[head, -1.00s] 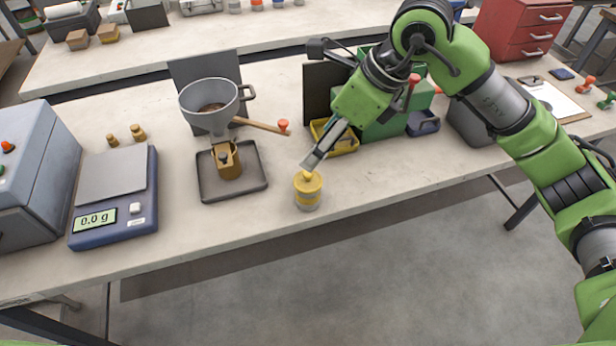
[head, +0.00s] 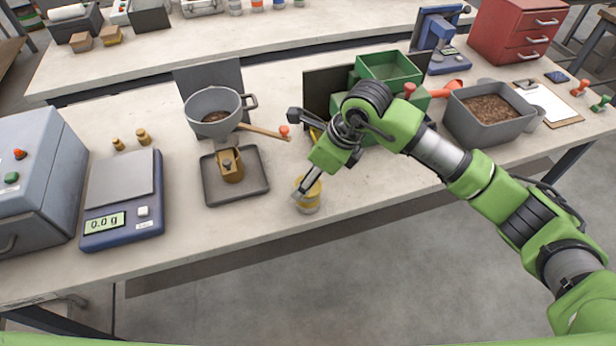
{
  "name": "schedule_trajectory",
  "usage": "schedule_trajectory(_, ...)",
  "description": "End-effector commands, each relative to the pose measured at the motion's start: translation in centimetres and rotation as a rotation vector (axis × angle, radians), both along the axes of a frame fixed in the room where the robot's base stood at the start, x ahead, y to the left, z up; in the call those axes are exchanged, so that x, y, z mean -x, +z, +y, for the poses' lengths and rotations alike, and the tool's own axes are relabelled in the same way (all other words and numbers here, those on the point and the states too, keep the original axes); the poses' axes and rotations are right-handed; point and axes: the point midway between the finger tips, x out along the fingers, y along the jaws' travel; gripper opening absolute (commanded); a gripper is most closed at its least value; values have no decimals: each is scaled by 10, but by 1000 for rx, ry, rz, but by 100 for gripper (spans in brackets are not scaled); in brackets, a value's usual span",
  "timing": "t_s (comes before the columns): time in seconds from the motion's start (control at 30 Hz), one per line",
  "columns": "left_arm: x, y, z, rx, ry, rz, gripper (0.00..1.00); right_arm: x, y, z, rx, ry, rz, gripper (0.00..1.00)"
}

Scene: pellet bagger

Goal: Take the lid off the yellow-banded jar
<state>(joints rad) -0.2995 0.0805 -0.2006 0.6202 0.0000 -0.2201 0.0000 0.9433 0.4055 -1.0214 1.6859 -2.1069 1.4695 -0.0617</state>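The yellow-banded jar (head: 309,206) stands on the near part of the bench, right of the dark tray. Its yellow lid (head: 316,188) is on top and partly covered by my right gripper. My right gripper (head: 304,187) reaches down from the upper right, with its grey fingers at the lid. The lid's knob is hidden behind the fingers, and whether they are closed on it cannot be told. My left gripper is out of view.
A dark tray (head: 210,193) under a grey funnel (head: 205,101) with a wooden handle stands left of the jar. A scale (head: 122,224) reading 0.0 g is further left. Green bins (head: 390,68) and a pellet-filled tub (head: 470,133) stand behind and right. The bench's front edge is close to the jar.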

Motion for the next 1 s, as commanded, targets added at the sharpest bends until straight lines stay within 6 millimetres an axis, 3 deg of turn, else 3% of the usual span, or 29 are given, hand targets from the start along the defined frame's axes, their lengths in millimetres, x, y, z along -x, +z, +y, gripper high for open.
schedule_trajectory(0.13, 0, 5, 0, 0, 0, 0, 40, -2, -12, 5, -1, 1, 0, 65)
schedule_trajectory(0.37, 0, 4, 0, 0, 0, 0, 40, -3, -14, 5, 0, 1, -2, 65)
schedule_trajectory(0.5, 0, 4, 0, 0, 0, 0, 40, -3, -14, 5, 0, 1, -2, 34)
schedule_trajectory(1.0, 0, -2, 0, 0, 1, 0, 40, -3, -8, 5, -1, 1, -2, 34)
